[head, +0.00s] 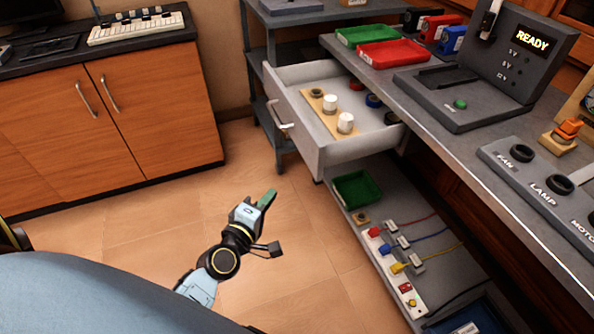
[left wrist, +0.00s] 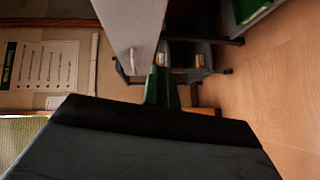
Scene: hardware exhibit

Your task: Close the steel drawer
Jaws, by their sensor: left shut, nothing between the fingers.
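The steel drawer (head: 300,135) is pulled open in the head view, sticking out to the left from under the right-hand counter. Its front faces left and has a bar handle (head: 281,114). My left gripper (head: 268,198) is shut and empty, with green fingertips, below and in front of the drawer in the picture, apart from it. In the left wrist view the shut fingers (left wrist: 161,87) point toward a pale grey panel (left wrist: 133,25) that looks like the drawer. My right gripper is not in view.
The drawer holds a wooden board (head: 321,108) with white knobs and several small round parts. Below it, a low shelf (head: 350,205) carries a green tray (head: 357,189) and coloured cables. A wooden cabinet (head: 150,115) stands at left. The floor (head: 150,225) between is clear.

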